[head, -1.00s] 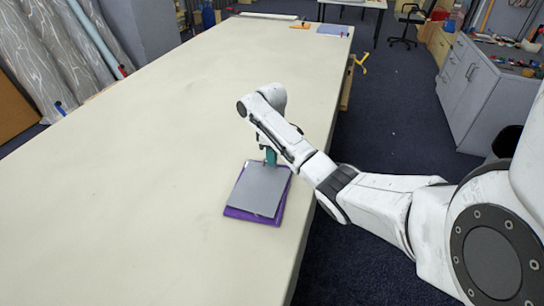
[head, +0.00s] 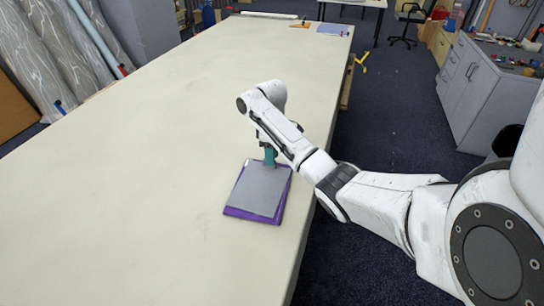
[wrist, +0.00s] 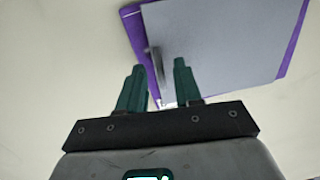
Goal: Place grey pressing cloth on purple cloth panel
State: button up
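The grey pressing cloth (head: 259,188) lies flat on the purple cloth panel (head: 249,215), near the table's right edge. Purple shows along its near edge and right side. In the wrist view the grey cloth (wrist: 220,50) covers most of the purple panel (wrist: 294,40), and a thin darker raised strip stands near its edge. My gripper (wrist: 160,75) points down at the far end of the cloth. Its two teal fingers are apart, with the strip showing between and beyond them. The fingertips also show in the head view (head: 269,158); exact contact there is hidden.
The long cream table (head: 150,150) is clear to the left of the panel. Its right edge runs close by the panel. A blue sheet (head: 333,29) and an orange tool (head: 300,25) lie at the far end. A grey cabinet (head: 485,90) stands to the right.

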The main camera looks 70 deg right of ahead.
notch_tip(320, 180, up, 11)
jog(key=p, duration=0.4)
jog(key=shift+w+d, duration=0.3)
jog(key=shift+d, duration=0.1)
jog(key=shift+r, duration=0.15)
